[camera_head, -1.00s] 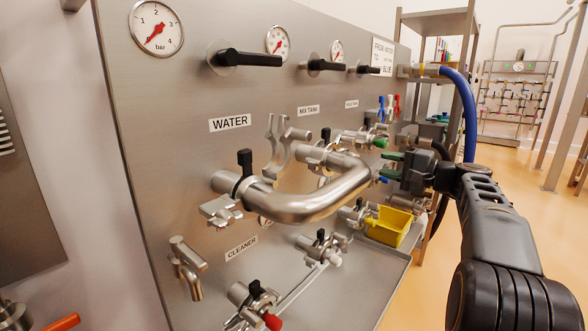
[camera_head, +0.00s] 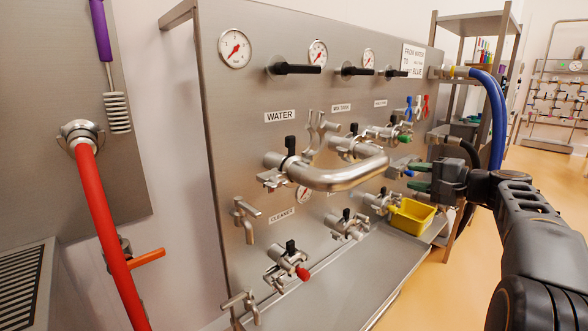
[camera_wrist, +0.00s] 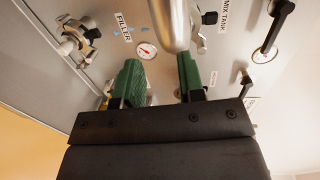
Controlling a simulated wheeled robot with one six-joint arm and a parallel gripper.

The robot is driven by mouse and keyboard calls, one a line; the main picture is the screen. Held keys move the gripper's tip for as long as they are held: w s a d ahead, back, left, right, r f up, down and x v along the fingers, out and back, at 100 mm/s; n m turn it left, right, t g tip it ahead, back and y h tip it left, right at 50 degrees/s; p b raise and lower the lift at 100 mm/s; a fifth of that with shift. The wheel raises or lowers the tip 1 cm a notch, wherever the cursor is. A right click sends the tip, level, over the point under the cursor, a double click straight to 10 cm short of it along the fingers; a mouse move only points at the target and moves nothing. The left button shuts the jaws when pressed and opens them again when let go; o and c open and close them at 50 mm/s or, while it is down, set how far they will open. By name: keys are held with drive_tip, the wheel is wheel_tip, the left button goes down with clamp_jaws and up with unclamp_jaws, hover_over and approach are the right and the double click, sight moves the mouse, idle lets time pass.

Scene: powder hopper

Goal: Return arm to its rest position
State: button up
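My gripper (camera_head: 406,177) has green fingers and is at the right of the steel panel, near the right end of the bent steel pipe (camera_head: 335,180). In the wrist view my gripper (camera_wrist: 159,75) is open, with its fingers apart and nothing held between them. The bent pipe (camera_wrist: 169,22) shows beyond the fingertips there; I cannot tell the exact gap. The pipe runs from the valve under the WATER label (camera_head: 281,116) towards the MIX TANK side. My arm comes in from the lower right.
The steel panel (camera_head: 240,80) carries gauges, black handles and several valves. A yellow bin (camera_head: 411,216) sits low on its right. A blue hose (camera_head: 497,110) arches close behind my arm. A red hose (camera_head: 100,230) hangs at the left. Open orange floor (camera_head: 540,185) lies at the right.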

drive_tip(key=s+a+r+n+g+h+p, duration=0.1)
drive_tip(key=s+a+n+g+h+p, duration=0.35)
drive_tip(key=s+a+p, duration=0.75)
drive_tip(key=s+a+f+n+g+h+p, duration=0.1)
drive_tip(key=s+n+g+h+p, duration=0.3)
drive_tip(key=s+h+p, duration=0.3)
drive_tip(key=s+n+p, duration=0.1)
drive_tip(key=s+p, duration=0.4)
drive_tip(key=s, duration=0.1)
drive_tip(key=shift+s+f, duration=0.35)
drive_tip(key=shift+s, duration=0.05)
